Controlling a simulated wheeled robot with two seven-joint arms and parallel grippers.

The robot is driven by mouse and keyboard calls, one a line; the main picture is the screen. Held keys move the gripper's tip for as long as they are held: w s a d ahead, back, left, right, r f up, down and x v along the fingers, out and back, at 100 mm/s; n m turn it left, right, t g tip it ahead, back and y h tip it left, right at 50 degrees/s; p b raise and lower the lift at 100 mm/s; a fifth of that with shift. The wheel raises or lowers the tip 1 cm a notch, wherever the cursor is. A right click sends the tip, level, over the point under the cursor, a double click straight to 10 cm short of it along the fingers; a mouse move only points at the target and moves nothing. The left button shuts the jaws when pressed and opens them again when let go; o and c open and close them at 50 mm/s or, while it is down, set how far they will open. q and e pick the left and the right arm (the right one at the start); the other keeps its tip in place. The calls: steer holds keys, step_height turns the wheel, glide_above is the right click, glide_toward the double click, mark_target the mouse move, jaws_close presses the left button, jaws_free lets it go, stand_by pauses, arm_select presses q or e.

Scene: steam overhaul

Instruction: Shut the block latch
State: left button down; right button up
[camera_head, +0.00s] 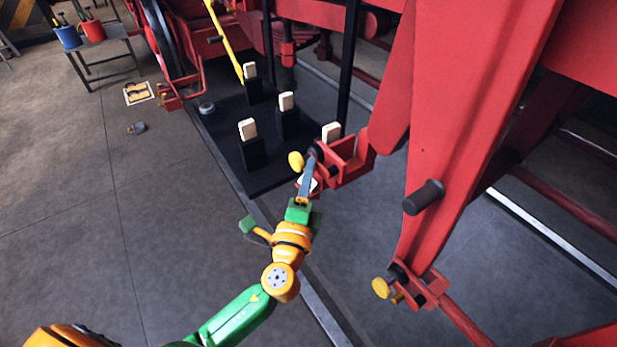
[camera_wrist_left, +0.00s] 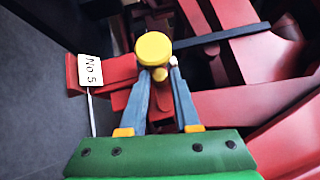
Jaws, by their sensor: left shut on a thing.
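A red bracket (camera_head: 350,163) with a large round yellow knob (camera_head: 296,161) stands at the centre of the head view. I cannot make out which part is the block latch itself. My right gripper is not in view.
A white "No 5" tag (camera_wrist_left: 90,71) is beside the bracket. A similar bracket (camera_head: 428,285) with a yellow knob (camera_head: 381,288) is lower right. A thick red beam (camera_head: 470,120) rises close to my arm's right. Pale-topped black blocks (camera_head: 252,152) stand behind; floor at left is mostly clear.

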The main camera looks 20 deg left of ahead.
arm_select(q)
steer(key=c, duration=0.8)
jaws_free()
steer(key=shift+o, duration=0.2)
steer(key=s+b, duration=0.2)
steer(key=s, duration=0.5)
steer(key=shift+d+f+b, duration=0.35)
steer(key=shift+d, duration=0.05)
steer(key=shift+f, duration=0.15)
